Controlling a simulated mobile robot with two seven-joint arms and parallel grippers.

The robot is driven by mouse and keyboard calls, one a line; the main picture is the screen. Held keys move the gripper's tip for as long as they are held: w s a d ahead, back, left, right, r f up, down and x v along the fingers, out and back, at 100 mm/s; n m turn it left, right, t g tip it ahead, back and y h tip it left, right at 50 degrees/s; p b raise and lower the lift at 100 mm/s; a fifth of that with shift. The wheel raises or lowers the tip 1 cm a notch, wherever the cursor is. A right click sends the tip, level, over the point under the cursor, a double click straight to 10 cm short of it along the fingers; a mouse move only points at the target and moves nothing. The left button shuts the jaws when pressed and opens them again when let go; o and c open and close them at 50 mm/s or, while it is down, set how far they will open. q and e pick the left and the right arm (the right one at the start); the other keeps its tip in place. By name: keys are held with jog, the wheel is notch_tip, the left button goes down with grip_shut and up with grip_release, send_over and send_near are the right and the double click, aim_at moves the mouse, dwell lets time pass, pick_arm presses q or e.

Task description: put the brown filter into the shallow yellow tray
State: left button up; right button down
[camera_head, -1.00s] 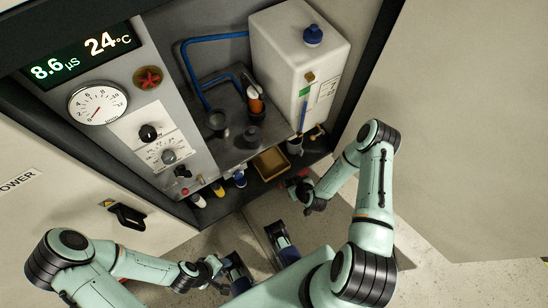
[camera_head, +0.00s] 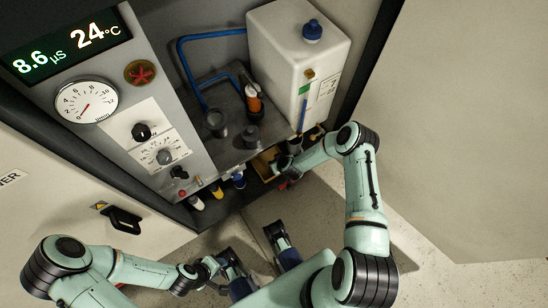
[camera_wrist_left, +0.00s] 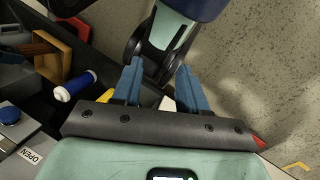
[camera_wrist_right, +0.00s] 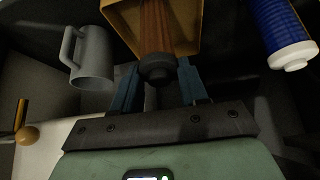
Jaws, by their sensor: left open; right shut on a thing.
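The brown filter (camera_wrist_right: 157,22) is a ribbed brown cylinder with a dark grey end cap (camera_wrist_right: 157,68). My right gripper (camera_wrist_right: 158,85) is shut on its cap end. In the right wrist view the filter's body lies across the inside of the shallow yellow tray (camera_wrist_right: 186,42); I cannot tell whether it touches the tray floor. In the head view the tray (camera_head: 264,163) is on the cabinet's low shelf, partly covered by my right gripper (camera_head: 283,176). My left gripper (camera_wrist_left: 160,82) is open and empty, low in front of the cabinet.
A white tank (camera_head: 297,65) stands above. Blue (camera_head: 239,180), yellow (camera_head: 216,190) and white (camera_head: 197,202) capped items line the shelf.

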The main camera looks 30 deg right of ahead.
jog(key=shift+w+r+g, duration=0.25)
jog(key=shift+w+g, duration=0.25)
jog(key=shift+w, duration=0.4)
jog(key=shift+f+g, duration=0.2)
jog(key=shift+g, duration=0.1)
jog(key=shift+w+r, duration=0.25)
jog(key=shift+w, duration=0.35)
pick_arm(q)
jog(key=shift+w+a+f+b, duration=0.3)
jog(key=shift+w+f+b, duration=0.1)
jog(key=shift+w+f, duration=0.2)
pick_arm(e)
jog(key=shift+s+f, duration=0.1)
jog(key=shift+f, duration=0.75)
jog(key=c, duration=0.6)
grip_release()
jog(key=shift+g, duration=0.3)
pick_arm(q)
jog(key=shift+w, duration=0.1)
